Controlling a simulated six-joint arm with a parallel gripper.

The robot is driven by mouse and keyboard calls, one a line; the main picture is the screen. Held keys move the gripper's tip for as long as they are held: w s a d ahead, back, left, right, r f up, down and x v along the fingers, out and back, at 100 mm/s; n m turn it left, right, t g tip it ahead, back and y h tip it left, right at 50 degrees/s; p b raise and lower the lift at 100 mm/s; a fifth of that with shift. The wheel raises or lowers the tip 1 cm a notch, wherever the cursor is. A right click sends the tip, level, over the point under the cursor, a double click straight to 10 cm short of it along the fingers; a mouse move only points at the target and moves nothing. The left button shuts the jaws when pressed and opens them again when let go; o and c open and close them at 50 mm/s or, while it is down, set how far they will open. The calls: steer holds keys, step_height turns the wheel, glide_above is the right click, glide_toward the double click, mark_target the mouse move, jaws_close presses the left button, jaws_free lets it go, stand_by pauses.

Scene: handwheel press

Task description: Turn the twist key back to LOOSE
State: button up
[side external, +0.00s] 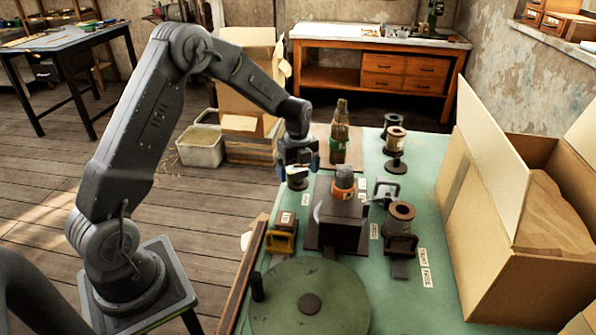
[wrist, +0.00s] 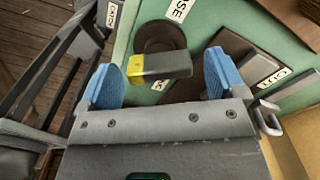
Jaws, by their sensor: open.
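The twist key (wrist: 165,66) shows in the wrist view as a grey bar with a yellow end on a round dark base (wrist: 160,36). The bar lies nearly level across the picture, its yellow end to the left. A label ending in "SE" (wrist: 180,9) is above the base; another label, partly hidden, is below the bar. My gripper (wrist: 163,80) is open, one blue pad to the left of the bar and one to the right, with gaps. In the side view, my gripper (side external: 298,157) is over the key's base (side external: 297,181), and the bar is largely hidden.
The press block (side external: 342,222) with an orange-collared knob stands close to the right of the key. A green bottle (side external: 340,140) stands behind. A large green wheel (side external: 310,300) fills the front, and an open cardboard box (side external: 470,200) is at the right.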

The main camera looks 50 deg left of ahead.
steer(key=shift+f, duration=0.3)
steer(key=shift+c, duration=0.4)
steer(key=c, duration=0.8)
steer(key=shift+c, duration=0.2)
